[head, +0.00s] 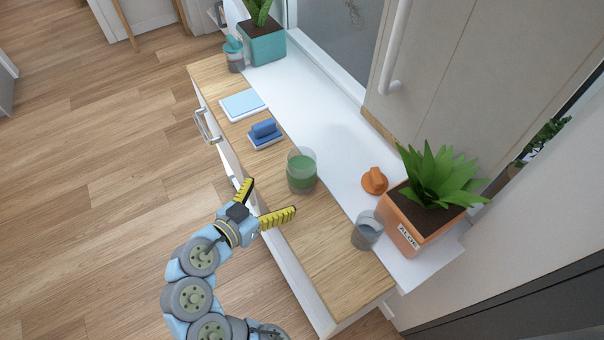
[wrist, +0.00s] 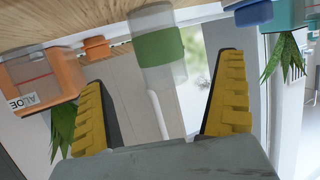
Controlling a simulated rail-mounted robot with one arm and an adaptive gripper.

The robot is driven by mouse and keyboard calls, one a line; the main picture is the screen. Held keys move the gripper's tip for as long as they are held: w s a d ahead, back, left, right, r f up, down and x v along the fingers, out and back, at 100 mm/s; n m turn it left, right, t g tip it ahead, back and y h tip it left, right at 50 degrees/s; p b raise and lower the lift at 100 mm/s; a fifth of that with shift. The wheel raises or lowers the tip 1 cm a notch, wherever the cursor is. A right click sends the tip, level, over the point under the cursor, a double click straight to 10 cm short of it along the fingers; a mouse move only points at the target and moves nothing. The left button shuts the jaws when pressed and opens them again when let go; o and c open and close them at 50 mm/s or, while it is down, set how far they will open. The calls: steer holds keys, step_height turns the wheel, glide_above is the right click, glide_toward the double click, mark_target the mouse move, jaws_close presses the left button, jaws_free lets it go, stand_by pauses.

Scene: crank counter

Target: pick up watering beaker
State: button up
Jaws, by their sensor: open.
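A clear cylindrical vessel with a green band (head: 301,172) stands upright on the wooden counter, and it fills the middle of the wrist view (wrist: 158,55). A smaller clear grey beaker (head: 367,232) stands in front of the orange aloe pot. Another small clear vessel (head: 235,58) with a teal top stands by the far teal pot. I cannot tell by looks alone which one is the watering beaker. My gripper (head: 272,202) is open and empty, its yellow fingers apart near the counter's front edge. The green-banded vessel is ahead of it, between the fingers in the wrist view (wrist: 165,95), not touched.
The orange aloe pot (head: 402,230) and an orange knob-like object (head: 375,181) stand right of the green-banded vessel. A blue-handled block (head: 265,133) and a light blue pad (head: 242,104) lie farther left. The front right counter (head: 335,272) is clear. A cabinet door (head: 450,75) overhangs behind.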

mark_target(292, 180)
steer(key=x, duration=0.6)
steer(key=shift+p, duration=0.35)
steer(key=shift+p+x, duration=0.6)
steer(key=shift+x, duration=2.3)
steer(key=shift+s+d+f, duration=0.15)
steer(key=shift+s, duration=0.05)
steer(key=c, duration=1.3)
